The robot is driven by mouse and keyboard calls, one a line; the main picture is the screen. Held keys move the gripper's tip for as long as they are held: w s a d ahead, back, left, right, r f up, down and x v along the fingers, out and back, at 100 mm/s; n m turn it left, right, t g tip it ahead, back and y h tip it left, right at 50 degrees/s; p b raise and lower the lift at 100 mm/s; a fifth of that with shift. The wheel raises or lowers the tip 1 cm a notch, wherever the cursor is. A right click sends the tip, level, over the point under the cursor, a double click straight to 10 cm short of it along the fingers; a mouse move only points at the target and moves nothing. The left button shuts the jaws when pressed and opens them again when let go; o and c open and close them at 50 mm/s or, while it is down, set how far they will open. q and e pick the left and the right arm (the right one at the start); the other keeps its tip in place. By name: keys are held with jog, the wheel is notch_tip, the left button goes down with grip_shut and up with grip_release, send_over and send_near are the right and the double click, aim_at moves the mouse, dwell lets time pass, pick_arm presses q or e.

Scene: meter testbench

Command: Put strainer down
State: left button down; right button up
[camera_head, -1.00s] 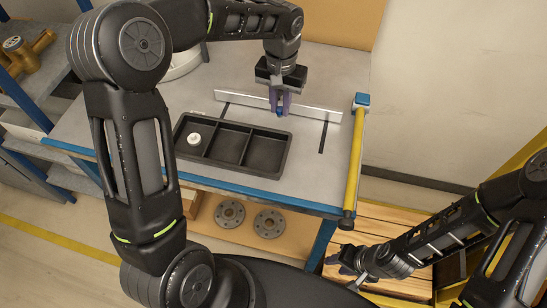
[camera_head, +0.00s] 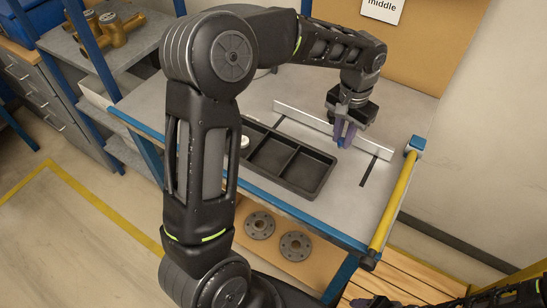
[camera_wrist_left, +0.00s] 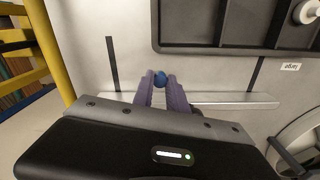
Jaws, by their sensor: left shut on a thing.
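My left gripper (camera_head: 345,142) is shut on a small blue piece, the strainer (camera_wrist_left: 161,79), whose rounded end shows between the purple fingertips in the left wrist view. In the head view the fingers hide it. The gripper points down near the metal strip, just beyond the right end of the black tray (camera_head: 318,188). I cannot tell whether the strainer touches the table. My right gripper (camera_head: 372,302) shows only in part at the bottom edge, and its jaws cannot be made out.
A white round part (camera_head: 244,142) is in the tray's left compartment; the other compartments look empty. A metal strip (camera_head: 310,121) runs behind the tray. A yellow rail (camera_head: 395,207) edges the table's right side. Flanges (camera_head: 296,246) lie on the lower shelf.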

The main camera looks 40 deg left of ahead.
pick_arm(q)
jog(key=s+a+r+m, duration=0.1)
jog(key=a+m, duration=0.1)
jog(key=s+a+r+m+b, duration=0.1)
jog(key=s+a+m, duration=0.1)
jog(key=a+m, duration=0.1)
jog(key=s+a+r+m, duration=0.1)
jog(key=a+m, duration=0.1)
jog(key=m, duration=0.1)
jog(key=shift+s+a+r, duration=0.2)
jog(key=shift+s+r, duration=0.05)
jog(key=shift+s, duration=0.15)
jog(key=s+a+r+m+b, duration=0.1)
jog(key=s+a+r+m, duration=0.2)
jog(key=m, duration=0.7)
jog(key=shift+s+a+r, duration=0.2)
jog(key=shift+s+a, duration=1.15)
jog(key=shift+s, duration=0.6)
send_over(273, 158)
jog(key=shift+f, duration=3.15)
notch_tip(273, 158, down, 3)
jog(key=shift+f, duration=0.4)
